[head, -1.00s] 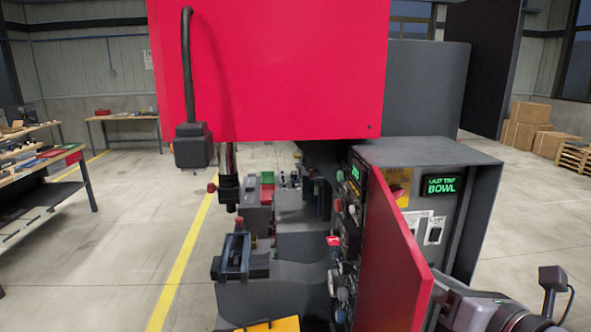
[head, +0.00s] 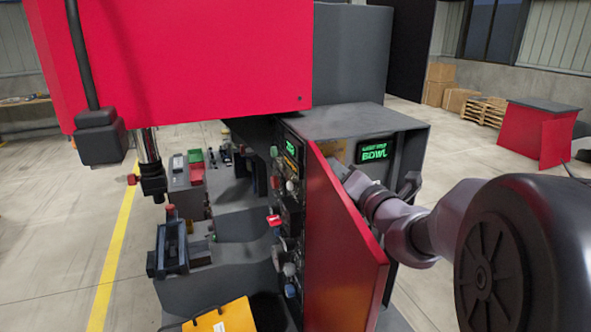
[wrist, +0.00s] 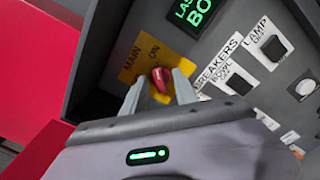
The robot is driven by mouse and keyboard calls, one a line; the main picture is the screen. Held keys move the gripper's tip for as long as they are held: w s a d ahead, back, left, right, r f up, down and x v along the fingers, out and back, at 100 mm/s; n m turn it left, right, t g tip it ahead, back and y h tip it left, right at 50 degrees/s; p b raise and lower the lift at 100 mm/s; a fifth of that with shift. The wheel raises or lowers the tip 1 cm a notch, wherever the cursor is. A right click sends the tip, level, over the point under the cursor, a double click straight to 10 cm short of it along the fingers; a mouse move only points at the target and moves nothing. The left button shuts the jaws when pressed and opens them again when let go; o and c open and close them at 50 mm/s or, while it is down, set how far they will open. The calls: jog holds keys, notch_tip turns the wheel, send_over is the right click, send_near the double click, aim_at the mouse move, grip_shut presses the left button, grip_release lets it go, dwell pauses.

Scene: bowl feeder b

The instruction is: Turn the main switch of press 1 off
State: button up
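The main switch (wrist: 161,80) is a red handle on a yellow plate (wrist: 146,58) lettered MAIN and ON, in the wrist view. It sits on the grey panel inside the press cabinet. My gripper (wrist: 159,84) is at the switch, with one finger on each side of the red handle. The fingers stand apart, and a gap seems to show beside the handle. In the head view my arm reaches in behind the open red door (head: 340,225). The door hides the switch and fingertips there. A sliver of yellow plate (head: 336,149) shows above my gripper.
A green-lit display (head: 374,152) reads BOWL. In the wrist view, a breaker switch (wrist: 240,84) and a lamp switch (wrist: 273,47) lie right of the main switch. The red door's edge is close to my arm. Open floor lies to the right.

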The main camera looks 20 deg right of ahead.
jog(key=shift+w, duration=0.1)
grip_shut()
jog(key=shift+n+b, duration=0.3)
jog(key=n+b, duration=1.7)
jog(key=shift+a+f, duration=0.1)
jog(key=shift+a, duration=0.05)
jog(key=shift+n+b, duration=0.3)
jog(key=shift+b, duration=0.05)
